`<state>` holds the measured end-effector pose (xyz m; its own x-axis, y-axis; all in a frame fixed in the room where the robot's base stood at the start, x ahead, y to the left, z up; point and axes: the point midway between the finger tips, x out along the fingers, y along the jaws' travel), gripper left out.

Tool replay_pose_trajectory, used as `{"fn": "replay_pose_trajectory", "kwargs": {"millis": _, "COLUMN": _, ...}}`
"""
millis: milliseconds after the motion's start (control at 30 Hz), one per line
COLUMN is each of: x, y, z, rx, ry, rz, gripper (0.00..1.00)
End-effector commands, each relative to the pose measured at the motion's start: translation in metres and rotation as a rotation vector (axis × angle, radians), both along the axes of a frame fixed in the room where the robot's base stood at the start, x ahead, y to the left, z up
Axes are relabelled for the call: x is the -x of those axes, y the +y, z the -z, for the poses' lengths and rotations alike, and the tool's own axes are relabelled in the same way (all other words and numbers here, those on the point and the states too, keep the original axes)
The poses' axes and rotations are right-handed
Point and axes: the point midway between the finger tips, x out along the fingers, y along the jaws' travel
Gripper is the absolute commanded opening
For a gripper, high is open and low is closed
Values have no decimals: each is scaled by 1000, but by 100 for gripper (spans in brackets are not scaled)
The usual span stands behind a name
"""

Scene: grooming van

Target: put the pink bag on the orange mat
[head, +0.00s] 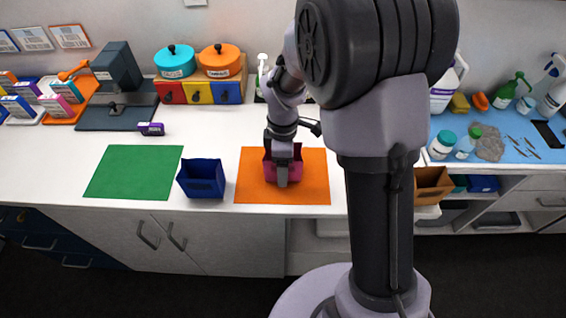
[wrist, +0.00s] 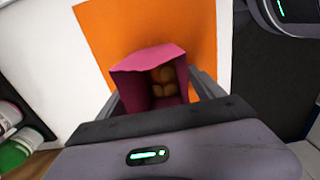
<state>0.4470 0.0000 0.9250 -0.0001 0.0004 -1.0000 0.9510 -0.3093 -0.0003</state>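The pink bag (head: 269,166) is over the middle of the orange mat (head: 312,188). It is open-topped and upright, and the wrist view shows the bag (wrist: 138,72) with brownish round items inside. My gripper (head: 283,170) reaches down to the bag, one finger in front of it in the head view. In the wrist view the fingers of my gripper (wrist: 156,92) lie against both sides of the bag and appear shut on it. Whether the bag's bottom touches the orange mat, also in the wrist view (wrist: 190,25), is hidden.
A dark blue bag (head: 202,181) stands left of the orange mat, beside a green mat (head: 134,172). A small purple box (head: 151,129) lies behind. Pots on a colored drawer box (head: 198,92) stand at the back. Bottles crowd the blue surface (head: 509,150) at right.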

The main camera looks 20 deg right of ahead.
Motion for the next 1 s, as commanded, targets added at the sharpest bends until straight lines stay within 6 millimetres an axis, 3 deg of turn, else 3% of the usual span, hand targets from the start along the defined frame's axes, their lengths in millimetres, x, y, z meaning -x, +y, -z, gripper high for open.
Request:
{"fn": "replay_pose_trajectory", "kwargs": {"millis": 167, "x": 0, "y": 0, "z": -9, "rx": 0, "ry": -1, "rz": 0, "gripper": 77}}
{"fn": "replay_pose_trajectory", "kwargs": {"millis": 500, "x": 0, "y": 0, "z": -102, "rx": 0, "ry": -3, "rz": -1, "gripper": 77}}
{"fn": "replay_pose_trajectory", "kwargs": {"millis": 733, "x": 5, "y": 1, "z": -136, "rx": -7, "ry": -22, "rz": 59, "gripper": 77}}
{"fn": "replay_pose_trajectory", "kwargs": {"millis": 867, "x": 47, "y": 10, "z": -195, "rx": -77, "ry": -134, "rz": 434, "gripper": 77}}
{"fn": "replay_pose_trajectory", "kwargs": {"millis": 900, "x": 66, "y": 14, "z": -214, "rx": -121, "ry": -174, "rz": 596, "gripper": 77}}
{"fn": "replay_pose_trajectory", "kwargs": {"millis": 1000, "x": 118, "y": 24, "z": -245, "rx": -261, "ry": -245, "rz": 993, "gripper": 77}}
